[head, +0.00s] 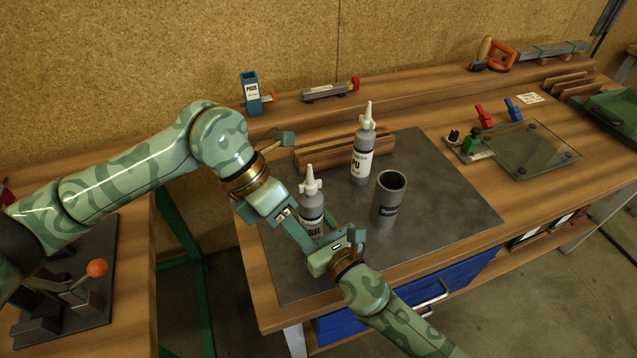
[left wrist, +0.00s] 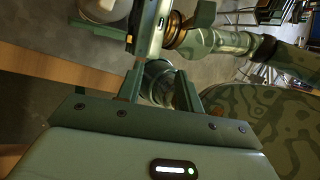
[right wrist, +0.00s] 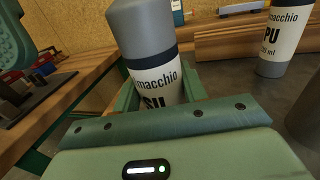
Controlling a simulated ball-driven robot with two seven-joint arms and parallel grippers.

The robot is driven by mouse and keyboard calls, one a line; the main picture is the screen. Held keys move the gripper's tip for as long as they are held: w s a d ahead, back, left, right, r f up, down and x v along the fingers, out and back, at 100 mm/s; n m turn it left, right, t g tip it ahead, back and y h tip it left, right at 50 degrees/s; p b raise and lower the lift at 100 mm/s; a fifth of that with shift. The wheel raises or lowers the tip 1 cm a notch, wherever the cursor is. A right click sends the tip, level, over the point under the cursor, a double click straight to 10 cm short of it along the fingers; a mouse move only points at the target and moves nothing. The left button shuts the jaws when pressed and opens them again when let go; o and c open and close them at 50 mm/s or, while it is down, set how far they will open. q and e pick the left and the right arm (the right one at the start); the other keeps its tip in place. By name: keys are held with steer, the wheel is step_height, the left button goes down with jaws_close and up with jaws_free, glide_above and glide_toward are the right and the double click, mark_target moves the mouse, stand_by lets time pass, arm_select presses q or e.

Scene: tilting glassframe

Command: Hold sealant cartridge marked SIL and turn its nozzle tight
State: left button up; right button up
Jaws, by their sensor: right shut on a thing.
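The sealant cartridge marked SIL (head: 312,208) is grey with a white label and a pale winged nozzle (head: 310,182) on top. It stands upright near the left part of the grey mat. My right gripper (head: 322,238) is shut on its lower body; the right wrist view shows the cartridge (right wrist: 150,60) between the fingers. My left gripper (head: 291,222) is beside the cartridge, below nozzle height. Its fingers (left wrist: 162,92) stand apart in the left wrist view, with a blurred round grey shape beyond them that I cannot identify. The lower cartridge is partly hidden by my grippers.
A similar cartridge marked PU (head: 362,160) and a dark grey cup (head: 389,198) stand to the right on the mat (head: 440,205). Wooden strips (head: 315,155) lie behind. A glass plate (head: 525,150) with clamps is farther right. The mat's right part is clear.

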arm_select(q)
steer(key=s+f+g+h, duration=0.2)
steer(key=s+f+h, duration=0.1)
steer(key=h, duration=0.1)
steer(key=m+t+h, duration=0.4)
steer(key=t+h, duration=0.3)
steer(key=t, duration=0.3)
glide_toward(320, 180)
steer(key=x, duration=1)
steer(key=shift+f, duration=0.1)
jaws_close()
